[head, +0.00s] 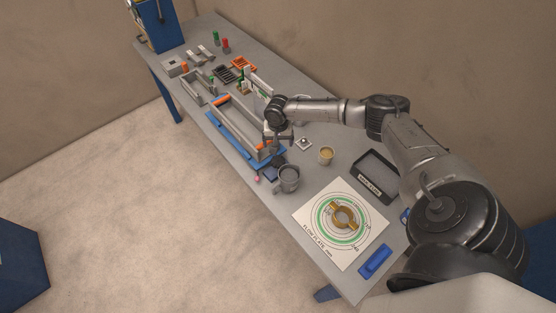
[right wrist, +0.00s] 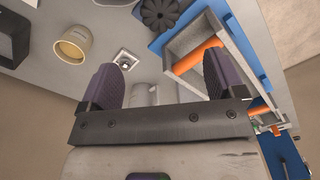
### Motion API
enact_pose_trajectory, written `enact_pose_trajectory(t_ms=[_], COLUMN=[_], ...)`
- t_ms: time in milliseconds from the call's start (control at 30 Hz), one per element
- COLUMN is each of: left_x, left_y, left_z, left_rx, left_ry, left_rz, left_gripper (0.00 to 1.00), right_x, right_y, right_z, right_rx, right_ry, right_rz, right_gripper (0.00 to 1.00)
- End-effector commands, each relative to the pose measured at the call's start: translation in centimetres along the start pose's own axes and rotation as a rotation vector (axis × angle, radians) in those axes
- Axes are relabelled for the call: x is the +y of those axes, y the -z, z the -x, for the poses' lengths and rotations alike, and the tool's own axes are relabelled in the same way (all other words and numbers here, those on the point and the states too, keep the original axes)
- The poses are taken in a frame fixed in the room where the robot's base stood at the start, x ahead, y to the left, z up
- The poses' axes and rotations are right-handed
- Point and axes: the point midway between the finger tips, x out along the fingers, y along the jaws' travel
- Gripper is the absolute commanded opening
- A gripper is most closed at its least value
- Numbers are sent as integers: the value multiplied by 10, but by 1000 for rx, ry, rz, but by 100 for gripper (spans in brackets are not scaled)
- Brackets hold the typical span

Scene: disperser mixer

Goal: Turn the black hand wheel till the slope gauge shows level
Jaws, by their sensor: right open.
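The black hand wheel (right wrist: 160,13), a dark lobed knob, shows at the top of the right wrist view, beside the blue base. In the head view it is a small dark shape (head: 278,159) just in front of my right gripper (head: 278,139). My right gripper is open, and in the right wrist view its two dark fingers (right wrist: 160,78) stand wide apart, clear of the wheel. A pale grey cylinder shows between and beyond them. I cannot make out the slope gauge or its reading with certainty. My left gripper is out of view.
A grey trough (head: 233,128) with orange rollers stands on the blue base beside my gripper. A grey mug (head: 288,180), a tan cup (head: 326,155) and a small square plate (head: 304,143) are close by. A flow plate sheet (head: 310,222) lies at the near end.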

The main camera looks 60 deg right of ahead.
Motion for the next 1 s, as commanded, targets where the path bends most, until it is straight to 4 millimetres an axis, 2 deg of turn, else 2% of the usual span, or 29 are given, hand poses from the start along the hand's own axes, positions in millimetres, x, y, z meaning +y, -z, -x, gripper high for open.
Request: enact_pose_trajectory(t_ms=[400,600,800,1000], left_x=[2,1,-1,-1], left_y=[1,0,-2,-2], left_z=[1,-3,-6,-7], left_rx=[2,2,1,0], left_ry=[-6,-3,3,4], left_rz=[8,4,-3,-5], left_gripper=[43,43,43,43], right_x=[0,0,0,0], right_y=[-1,-1,0,0], right_z=[-75,-106,-123,-128], right_rx=[-1,0,-1,0], right_ry=[-1,-2,-1,0], right_rz=[1,3,3,3], right_gripper=[88,88,88,88])
